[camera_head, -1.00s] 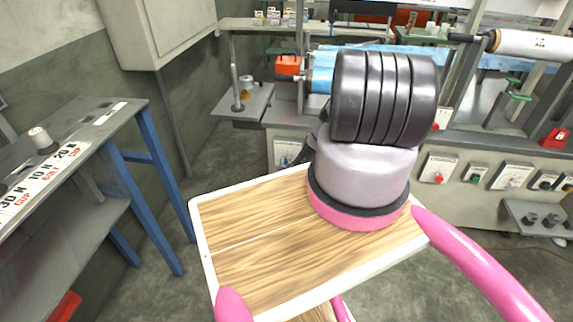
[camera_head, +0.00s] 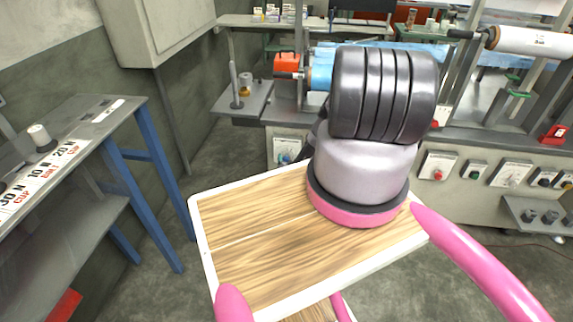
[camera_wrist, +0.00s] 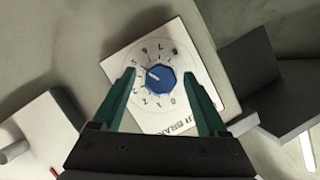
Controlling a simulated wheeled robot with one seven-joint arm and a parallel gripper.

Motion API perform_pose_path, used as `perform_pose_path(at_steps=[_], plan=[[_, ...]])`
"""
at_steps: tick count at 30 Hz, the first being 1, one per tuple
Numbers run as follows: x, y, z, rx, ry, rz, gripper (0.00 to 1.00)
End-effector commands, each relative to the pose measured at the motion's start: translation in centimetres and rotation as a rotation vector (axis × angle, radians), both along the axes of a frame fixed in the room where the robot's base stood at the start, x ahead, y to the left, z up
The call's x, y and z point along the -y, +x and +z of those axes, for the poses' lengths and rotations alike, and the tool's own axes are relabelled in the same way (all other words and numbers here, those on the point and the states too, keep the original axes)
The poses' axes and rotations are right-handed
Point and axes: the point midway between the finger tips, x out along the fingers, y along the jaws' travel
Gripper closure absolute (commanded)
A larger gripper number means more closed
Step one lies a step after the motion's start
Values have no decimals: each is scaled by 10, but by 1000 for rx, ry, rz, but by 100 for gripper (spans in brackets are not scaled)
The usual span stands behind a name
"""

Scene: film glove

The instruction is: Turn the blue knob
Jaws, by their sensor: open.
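The blue knob (camera_wrist: 160,79) is a faceted blue piece on a round white dial with numbers, mounted on a tilted-looking white plate (camera_wrist: 118,62) in the wrist view. My gripper (camera_wrist: 159,73) is open, with one dark green finger on each side of the knob. A gap shows between each finger and the knob in the picture; depth and contact I cannot tell. In the head view the knob (camera_head: 284,157) is a small blue spot on a white plate at the machine's front, partly beside my arm. My arm hides most of the gripper there.
A grey block (camera_wrist: 252,62) stands right of the dial plate in the wrist view, and another pale block (camera_wrist: 40,135) lies left. In the head view, a red-button box (camera_head: 438,166) and other controls are right of my arm. A blue-legged table (camera_head: 150,155) stands left.

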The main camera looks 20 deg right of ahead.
Motion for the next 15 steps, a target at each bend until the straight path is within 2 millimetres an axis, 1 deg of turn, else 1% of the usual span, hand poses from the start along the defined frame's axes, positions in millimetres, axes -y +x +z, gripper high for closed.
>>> perform_pose_path(at_steps=[5,6,12,15], plan=[[-9,-25,8,-3,4,-2,24],[-11,-33,10,-3,5,-3,24],[-25,-68,23,-2,4,-2,24],[-30,-81,28,-2,2,-2,24]])
